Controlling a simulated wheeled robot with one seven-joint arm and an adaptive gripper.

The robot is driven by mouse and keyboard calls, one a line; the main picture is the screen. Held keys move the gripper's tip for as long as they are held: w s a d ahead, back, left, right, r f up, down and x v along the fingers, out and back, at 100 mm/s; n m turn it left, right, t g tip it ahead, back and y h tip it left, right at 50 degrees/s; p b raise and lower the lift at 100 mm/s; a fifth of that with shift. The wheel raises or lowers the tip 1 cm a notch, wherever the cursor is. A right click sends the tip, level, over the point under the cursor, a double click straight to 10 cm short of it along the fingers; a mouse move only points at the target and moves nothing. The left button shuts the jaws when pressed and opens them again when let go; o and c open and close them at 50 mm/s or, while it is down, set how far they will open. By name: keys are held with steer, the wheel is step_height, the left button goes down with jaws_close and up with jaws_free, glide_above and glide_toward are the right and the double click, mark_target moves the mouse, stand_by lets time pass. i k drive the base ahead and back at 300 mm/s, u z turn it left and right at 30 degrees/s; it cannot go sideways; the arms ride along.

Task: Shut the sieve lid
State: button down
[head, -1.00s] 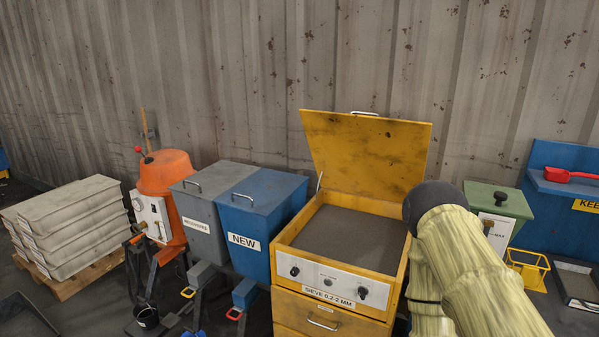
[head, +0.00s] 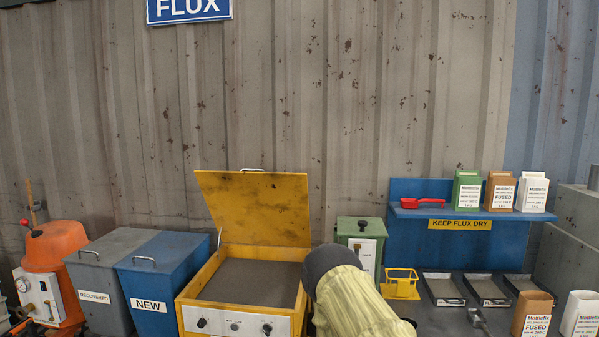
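The yellow sieve box (head: 188,291) stands in the lower middle of the head view. Its yellow lid (head: 255,208) is open, standing up and tilted back on the rear edge, with a metal handle (head: 252,170) on its top edge. Dark grey granular flux or mesh (head: 250,282) shows inside the box. A thin stay (head: 219,238) shows at the lid's left side. My arm, in a pale sleeve with a dark end, covers the box's right front corner. My gripper's fingers cannot be made out.
Grey "RECOVERED" (head: 100,262) and blue "NEW" (head: 160,268) bins stand left of the sieve, beside an orange drum (head: 55,245). A green container (head: 362,228), yellow wire-like holder (head: 402,290) and trays (head: 442,302) are to the right. A blue shelf (head: 425,212) holds a red scoop (head: 428,202) and packets.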

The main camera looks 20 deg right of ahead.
mark_target(246, 206)
steer(key=z, duration=1.2)
steer(key=i, duration=0.65)
steer(key=u, duration=0.15)
